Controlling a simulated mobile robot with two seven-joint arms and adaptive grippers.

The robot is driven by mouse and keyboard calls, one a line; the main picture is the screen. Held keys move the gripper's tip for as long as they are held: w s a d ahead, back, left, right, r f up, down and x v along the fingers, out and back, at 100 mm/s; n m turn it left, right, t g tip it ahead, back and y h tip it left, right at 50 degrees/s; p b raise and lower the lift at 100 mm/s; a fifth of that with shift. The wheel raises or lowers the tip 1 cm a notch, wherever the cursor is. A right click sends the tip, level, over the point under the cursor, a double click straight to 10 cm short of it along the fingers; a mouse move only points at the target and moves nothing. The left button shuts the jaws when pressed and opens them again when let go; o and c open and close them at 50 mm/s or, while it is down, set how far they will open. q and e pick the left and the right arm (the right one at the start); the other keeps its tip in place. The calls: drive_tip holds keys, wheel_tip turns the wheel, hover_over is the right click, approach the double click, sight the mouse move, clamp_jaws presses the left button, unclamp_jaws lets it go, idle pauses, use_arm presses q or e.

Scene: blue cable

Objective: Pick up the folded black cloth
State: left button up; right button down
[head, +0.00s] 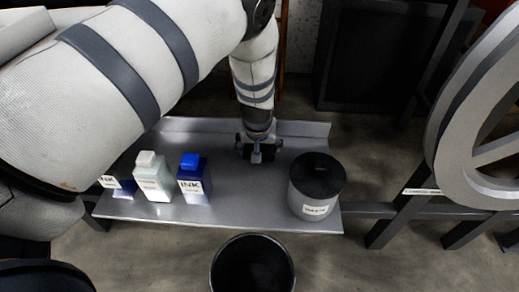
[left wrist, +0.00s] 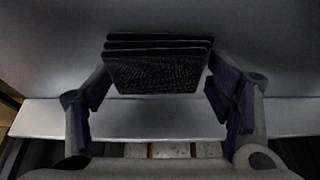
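The folded black cloth (left wrist: 158,68) lies in several stacked layers on the grey metal shelf, in the upper middle of the left wrist view. My left gripper (left wrist: 160,85) is open, with one finger near each side edge of the cloth. Whether the fingertips touch the cloth I cannot tell. In the head view my left gripper (head: 257,152) points down at the back middle of the shelf and mostly hides the cloth. My right gripper is in neither view.
On the shelf (head: 240,200) stand a blue-capped ink bottle (head: 194,185), a pale bottle (head: 153,180), another partly hidden labelled bottle (head: 122,187) and a black-lidded canister (head: 317,185). A black bin (head: 252,268) stands in front. A large grey wheel (head: 440,130) is at right.

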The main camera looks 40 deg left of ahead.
use_arm(q)
drive_tip(key=r, duration=0.5)
drive_tip(key=r+p, duration=0.1)
drive_tip(key=r, duration=0.1)
drive_tip(key=shift+s+d+r, duration=0.25)
drive_tip(key=shift+s+d, duration=0.05)
drive_tip(key=shift+s, duration=0.1)
drive_tip(key=s+d+p, duration=0.1)
drive_tip(key=s+d, duration=0.4)
drive_tip(key=s, duration=0.3)
drive_tip(key=s+d, duration=0.5)
drive_tip(key=s, duration=0.3)
drive_tip(key=shift+s+f+p, duration=0.2)
drive_tip(key=shift+f+p, duration=0.05)
drive_tip(key=shift+p, duration=0.15)
drive_tip(key=o, duration=0.5)
drive_tip(key=shift+c, duration=0.2)
drive_tip(key=c, duration=0.4)
drive_tip(key=shift+c, duration=0.2)
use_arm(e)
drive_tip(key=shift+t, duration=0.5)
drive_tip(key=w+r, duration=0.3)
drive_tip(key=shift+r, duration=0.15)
